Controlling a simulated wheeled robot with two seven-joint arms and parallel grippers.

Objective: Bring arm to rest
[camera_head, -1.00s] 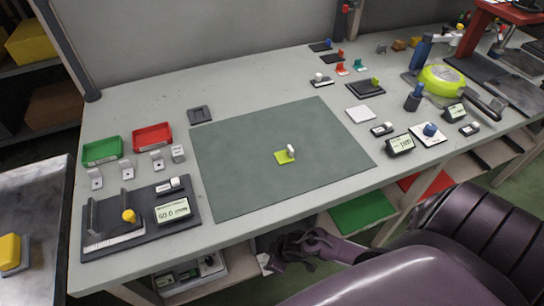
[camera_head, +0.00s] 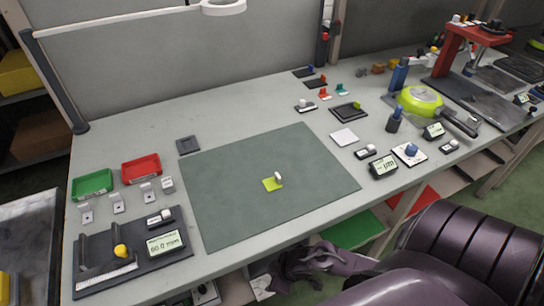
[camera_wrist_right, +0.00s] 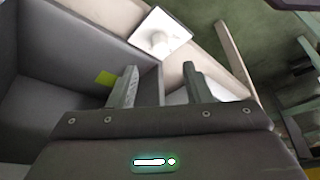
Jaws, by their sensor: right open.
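My right arm (camera_head: 430,255) is dark purple and shiny, folded at the bottom right of the head view, in front of the workbench. My right gripper (camera_head: 290,272) is low, beside and below the bench's front edge, apart from the things on the bench top. In the right wrist view, the two fingers of my right gripper (camera_wrist_right: 160,86) are spread with nothing held between them. My left gripper does not show.
The workbench (camera_head: 120,150) has a green mat (camera_head: 230,205) with a small yellow-green piece (camera_head: 270,185). Green (camera_head: 92,184) and red (camera_head: 141,169) trays stand left. The wrist view shows a grey bin (camera_wrist_right: 85,45) near the fingers.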

